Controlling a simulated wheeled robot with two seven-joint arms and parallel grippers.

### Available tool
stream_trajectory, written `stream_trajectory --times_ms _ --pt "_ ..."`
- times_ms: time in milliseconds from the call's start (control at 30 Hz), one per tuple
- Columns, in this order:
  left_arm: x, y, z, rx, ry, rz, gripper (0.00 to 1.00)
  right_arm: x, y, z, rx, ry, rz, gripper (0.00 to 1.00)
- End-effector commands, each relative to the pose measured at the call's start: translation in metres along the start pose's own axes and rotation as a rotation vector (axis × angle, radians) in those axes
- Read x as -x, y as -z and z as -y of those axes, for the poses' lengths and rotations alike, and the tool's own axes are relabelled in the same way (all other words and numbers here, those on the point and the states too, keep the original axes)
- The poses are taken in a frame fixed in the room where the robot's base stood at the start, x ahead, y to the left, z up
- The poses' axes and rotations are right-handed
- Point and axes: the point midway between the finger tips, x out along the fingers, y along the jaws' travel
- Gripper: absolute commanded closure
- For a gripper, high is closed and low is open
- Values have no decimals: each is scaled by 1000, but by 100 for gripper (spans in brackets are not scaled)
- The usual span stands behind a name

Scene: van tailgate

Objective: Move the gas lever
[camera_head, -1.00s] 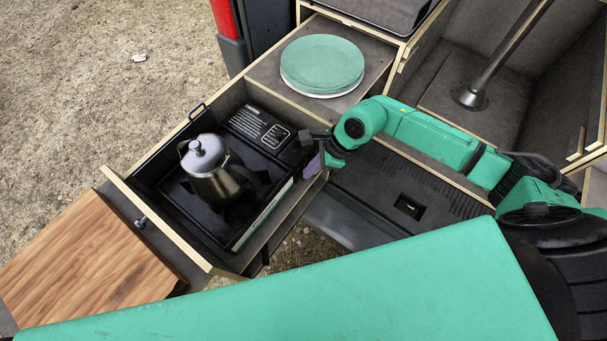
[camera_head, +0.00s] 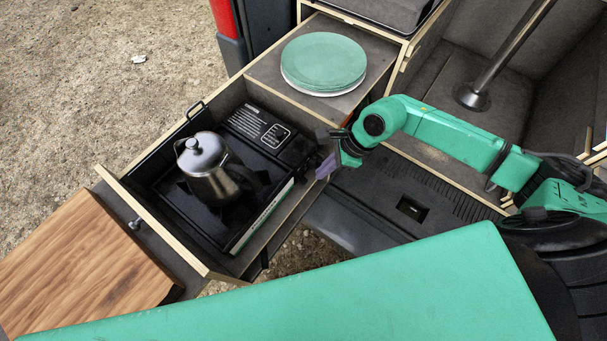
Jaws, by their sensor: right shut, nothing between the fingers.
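A black gas stove (camera_head: 258,150) sits in the open wooden drawer, with a steel kettle (camera_head: 207,170) on it. The stove's right part carries a white-printed label. The gas lever cannot be made out; the stove's right end is near my right gripper. My right gripper (camera_head: 324,165) is shut and empty, just right of the stove's side, at the drawer's right edge. Its purple-grey fingertips point down and left. Whether it touches the stove cannot be told. My left gripper is not in view.
Green plates (camera_head: 323,62) stand on a shelf behind the drawer. A wooden board (camera_head: 85,255) lies at lower left. A metal post (camera_head: 500,60) rises at upper right. The van bumper (camera_head: 400,195) lies below my right arm. My green body covers the bottom.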

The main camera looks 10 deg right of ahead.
Motion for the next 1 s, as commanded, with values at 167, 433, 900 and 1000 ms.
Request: stream_trajectory --times_ms 167,433,900,1000 --pt "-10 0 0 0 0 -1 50 27 3 0 2 4 -4 100" --pt "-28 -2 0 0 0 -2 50 94 4 1 2 6 -5 100" --pt "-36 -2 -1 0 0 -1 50 142 0 0 2 1 1 100" --pt "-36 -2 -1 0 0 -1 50 142 0 0 2 1 1 100"
